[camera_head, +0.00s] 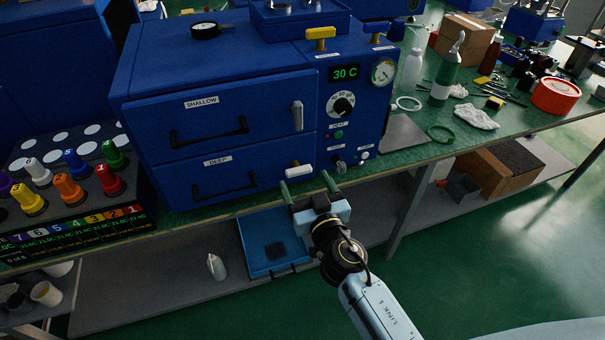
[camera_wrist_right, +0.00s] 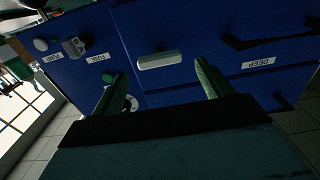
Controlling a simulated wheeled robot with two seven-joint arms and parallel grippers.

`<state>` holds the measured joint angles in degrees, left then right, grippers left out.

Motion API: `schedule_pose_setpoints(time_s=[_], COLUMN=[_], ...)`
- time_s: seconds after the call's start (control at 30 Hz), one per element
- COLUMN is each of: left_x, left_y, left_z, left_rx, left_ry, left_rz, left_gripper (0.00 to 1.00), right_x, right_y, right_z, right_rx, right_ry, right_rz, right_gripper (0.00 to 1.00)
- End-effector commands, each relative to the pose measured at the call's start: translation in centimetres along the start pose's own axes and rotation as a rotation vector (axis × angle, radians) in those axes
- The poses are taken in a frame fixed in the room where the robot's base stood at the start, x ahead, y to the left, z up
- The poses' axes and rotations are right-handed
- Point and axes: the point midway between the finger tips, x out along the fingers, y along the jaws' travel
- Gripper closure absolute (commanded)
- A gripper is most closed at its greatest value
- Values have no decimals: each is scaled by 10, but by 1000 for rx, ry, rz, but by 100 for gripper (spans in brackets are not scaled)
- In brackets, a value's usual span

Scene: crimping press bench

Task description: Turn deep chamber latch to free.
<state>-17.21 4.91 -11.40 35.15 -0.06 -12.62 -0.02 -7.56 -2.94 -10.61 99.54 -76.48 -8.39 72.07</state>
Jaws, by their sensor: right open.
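The deep chamber latch (camera_head: 299,171) is a short white bar on the blue oven front, right of the drawer marked DEEP (camera_head: 225,180). It lies roughly level. It also shows in the right wrist view (camera_wrist_right: 163,61), just beyond and between the fingertips. My right gripper (camera_head: 305,182) is open and empty in front of the latch, with its green fingers on either side; I see no clear contact. The shallow chamber latch (camera_head: 297,116) above stands upright beside the SHALLOW drawer (camera_head: 215,115). My left gripper is not in view.
Right of the latch are a knob (camera_head: 341,105), small switches (camera_head: 338,163) and a gauge (camera_head: 383,71). A blue tray (camera_head: 258,262) sits on the shelf below. A rack of coloured knobs (camera_head: 75,205) stands at the left. Bottles and rings crowd the bench at right.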

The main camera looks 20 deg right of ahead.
Motion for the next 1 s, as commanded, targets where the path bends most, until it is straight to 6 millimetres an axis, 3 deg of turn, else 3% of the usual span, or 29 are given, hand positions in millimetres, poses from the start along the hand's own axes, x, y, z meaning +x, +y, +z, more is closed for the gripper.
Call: schedule_pose_setpoints(time_s=[0.2, 0.57, 0.9, 1.0], left_x=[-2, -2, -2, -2], left_y=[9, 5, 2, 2], left_z=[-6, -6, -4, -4], left_rx=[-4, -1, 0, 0], left_ry=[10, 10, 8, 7], left_rz=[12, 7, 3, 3], left_gripper=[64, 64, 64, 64], right_x=[24, 28, 28, 28], right_y=[0, 0, 0, 0], right_z=[0, 1, 1, 1], right_rx=[-1, -1, -1, -2], right_ry=[0, -1, -1, -1], right_rz=[0, 0, 0, 0], right_gripper=[22, 22, 65, 66])
